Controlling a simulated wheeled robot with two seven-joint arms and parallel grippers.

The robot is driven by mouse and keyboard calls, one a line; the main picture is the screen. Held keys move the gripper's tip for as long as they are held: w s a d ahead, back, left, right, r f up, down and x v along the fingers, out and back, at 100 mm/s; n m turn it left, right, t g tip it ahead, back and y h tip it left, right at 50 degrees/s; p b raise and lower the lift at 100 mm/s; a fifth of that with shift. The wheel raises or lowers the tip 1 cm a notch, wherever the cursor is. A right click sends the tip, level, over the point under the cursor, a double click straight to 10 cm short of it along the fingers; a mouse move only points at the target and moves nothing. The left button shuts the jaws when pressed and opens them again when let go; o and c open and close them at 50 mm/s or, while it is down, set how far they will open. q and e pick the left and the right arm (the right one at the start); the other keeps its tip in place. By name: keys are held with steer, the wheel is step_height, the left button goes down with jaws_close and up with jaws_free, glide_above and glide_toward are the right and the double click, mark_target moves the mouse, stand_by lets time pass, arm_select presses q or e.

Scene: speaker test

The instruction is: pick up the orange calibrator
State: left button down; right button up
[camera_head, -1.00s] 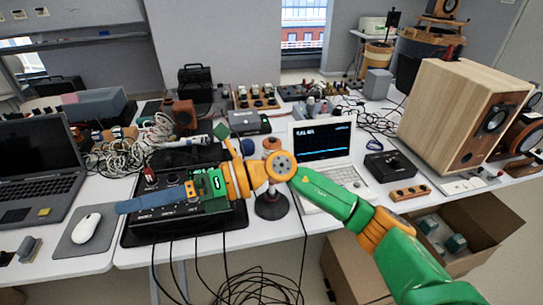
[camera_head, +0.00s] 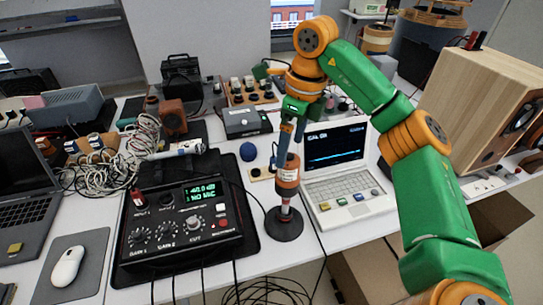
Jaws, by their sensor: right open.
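The orange calibrator (camera_head: 288,176) is an upright orange cylinder with a pale label, standing on a dark round base (camera_head: 284,224) on the white table. My right gripper (camera_head: 288,150) points down with its blue-grey fingers at the calibrator's upper end. It is open. Its fingertips overlap the top of the calibrator in the picture; I cannot tell whether they touch it. My left gripper is not in view.
A black audio box (camera_head: 181,222) with knobs and a lit display stands left of the calibrator. A white laptop (camera_head: 338,165) is close on the right. A wooden speaker (camera_head: 490,105) stands far right. Cables (camera_head: 110,165) and a mouse (camera_head: 67,267) lie left.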

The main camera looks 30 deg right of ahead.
mark_target(291, 157)
steer(key=shift+w, duration=0.2)
steer(key=f, duration=0.2)
steer(key=f+p, duration=0.1)
steer(key=f, duration=0.3)
steer(key=shift+s+f, duration=0.1)
steer(key=shift+s, duration=0.2)
steer(key=shift+w+a+f, duration=0.1)
steer(key=shift+w+f, duration=0.1)
steer(key=shift+s, duration=0.15)
steer(key=c, duration=0.8)
jaws_close()
